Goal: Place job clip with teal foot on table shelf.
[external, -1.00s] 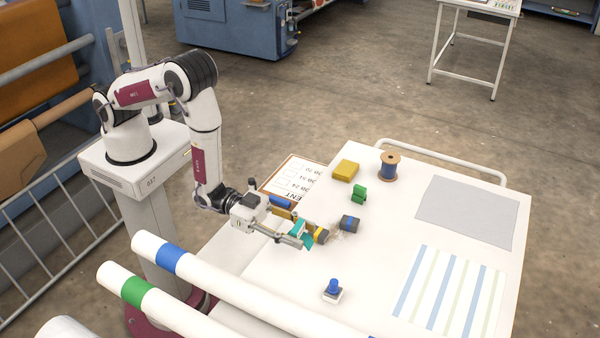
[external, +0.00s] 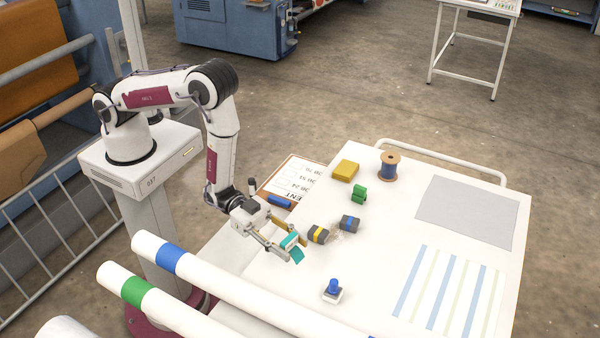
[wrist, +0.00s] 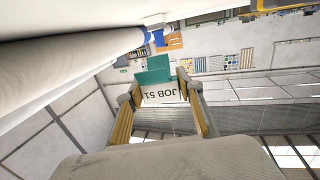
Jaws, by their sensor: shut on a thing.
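The job clip with the teal foot (external: 297,256) is held in my gripper (external: 287,241), which is shut on it near the left edge of the white table top. In the wrist view the clip (wrist: 160,93) sits between both fingers (wrist: 160,105). Its white face reads "JOB 51", upside down, and its teal foot points away from the palm. The white table (external: 385,285) has a paler ledge (external: 222,258) along its left side; I cannot tell whether that ledge is the shelf.
A yellow-banded dark clip (external: 318,234) and a blue-banded one (external: 349,223) lie just right of my gripper. A blue-handled stamp (external: 333,288), green block (external: 358,193), yellow block (external: 345,170) and thread spool (external: 389,166) stand around. Large white rolls (external: 225,287) lie in front.

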